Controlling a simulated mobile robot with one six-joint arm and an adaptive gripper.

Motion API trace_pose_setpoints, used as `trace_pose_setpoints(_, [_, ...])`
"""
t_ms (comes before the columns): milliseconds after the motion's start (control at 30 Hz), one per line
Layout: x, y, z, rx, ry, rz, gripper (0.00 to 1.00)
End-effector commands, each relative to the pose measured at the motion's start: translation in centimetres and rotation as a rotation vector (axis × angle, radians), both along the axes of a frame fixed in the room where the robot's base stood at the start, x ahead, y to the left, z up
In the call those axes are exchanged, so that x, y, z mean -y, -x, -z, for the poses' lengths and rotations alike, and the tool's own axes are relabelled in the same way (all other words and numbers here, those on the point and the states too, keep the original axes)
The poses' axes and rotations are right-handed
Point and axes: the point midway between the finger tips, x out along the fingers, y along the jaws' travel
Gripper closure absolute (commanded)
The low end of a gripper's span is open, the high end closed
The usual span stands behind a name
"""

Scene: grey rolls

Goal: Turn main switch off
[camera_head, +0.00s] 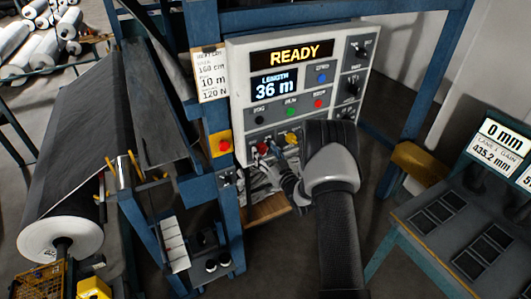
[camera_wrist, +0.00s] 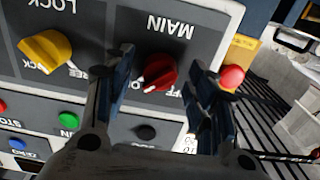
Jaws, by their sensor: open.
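The main switch is a red rotary knob (camera_wrist: 160,72) on a dark plate lettered MAIN, upside down in the wrist view. A white mark shows on the knob's lower left there. In the head view my gripper (camera_head: 276,165) is at the lower edge of the control panel (camera_head: 235,88), partly hidden by my arm.
A yellow LOCK knob (camera_wrist: 45,50) sits beside the main switch. A red button on a yellow box (camera_wrist: 232,77) is close to my right finger. Green (camera_wrist: 68,121) and black (camera_wrist: 146,132) buttons are near the fingers. The panel display (camera_head: 293,55) reads READY.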

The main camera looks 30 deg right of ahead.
Motion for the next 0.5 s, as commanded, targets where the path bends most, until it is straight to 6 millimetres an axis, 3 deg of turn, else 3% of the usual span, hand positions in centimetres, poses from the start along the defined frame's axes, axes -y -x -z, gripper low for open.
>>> trace_pose_setpoints(300, [-0.05, -0.33, -0.01, 0.000, -0.001, -0.001, 0.48])
trace_pose_setpoints(500, [-0.04, -0.31, -0.01, 0.000, 0.000, -0.001, 0.61])
